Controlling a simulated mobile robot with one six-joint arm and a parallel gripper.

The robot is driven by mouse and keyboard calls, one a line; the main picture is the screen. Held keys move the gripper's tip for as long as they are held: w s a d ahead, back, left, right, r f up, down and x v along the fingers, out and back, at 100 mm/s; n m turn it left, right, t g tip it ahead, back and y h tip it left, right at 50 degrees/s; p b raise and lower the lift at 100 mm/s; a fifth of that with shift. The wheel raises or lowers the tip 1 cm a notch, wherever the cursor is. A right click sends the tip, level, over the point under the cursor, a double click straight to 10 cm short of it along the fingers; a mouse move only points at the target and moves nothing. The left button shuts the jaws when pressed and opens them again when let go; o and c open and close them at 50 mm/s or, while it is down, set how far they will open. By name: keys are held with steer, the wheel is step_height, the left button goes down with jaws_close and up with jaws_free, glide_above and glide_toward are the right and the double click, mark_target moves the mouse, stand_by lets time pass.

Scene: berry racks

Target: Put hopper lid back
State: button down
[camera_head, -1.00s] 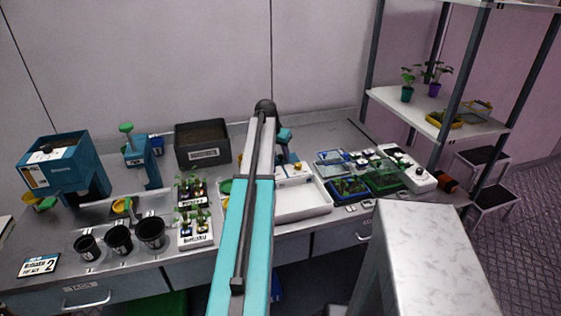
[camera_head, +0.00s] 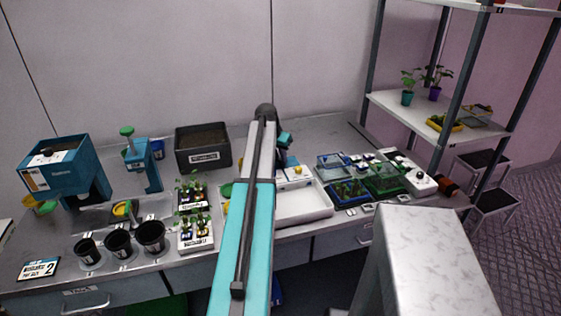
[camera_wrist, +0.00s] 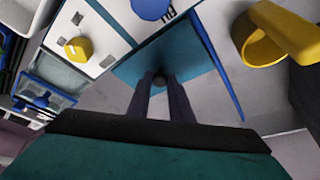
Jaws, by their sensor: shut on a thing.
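In the wrist view my gripper (camera_wrist: 160,92) is shut on the dark knob (camera_wrist: 160,77) of a flat teal panel with a blue edge, which looks like the hopper lid (camera_wrist: 200,72). I cannot tell whether the lid rests on the bench or hangs just above it. In the head view a teal hopper (camera_head: 62,172) with a white label stands at the far left of the bench, with dark contents in its open top. My arm hides the gripper there; a bit of teal (camera_head: 285,139) shows beside the arm's top.
In the wrist view a yellow scoop-like piece (camera_wrist: 263,45) lies right of the lid, and white equipment with a yellow knob (camera_wrist: 78,48) is left. On the bench stand a dark soil bin (camera_head: 203,160), a small teal press (camera_head: 141,160), several black pots (camera_head: 118,242) and a white tray (camera_head: 318,205).

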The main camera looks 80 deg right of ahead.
mark_target(280, 160)
steer(key=shift+r, duration=0.1)
step_height(280, 160, up, 10)
steer(key=b, duration=0.2)
stand_by(0.5)
stand_by(0.4)
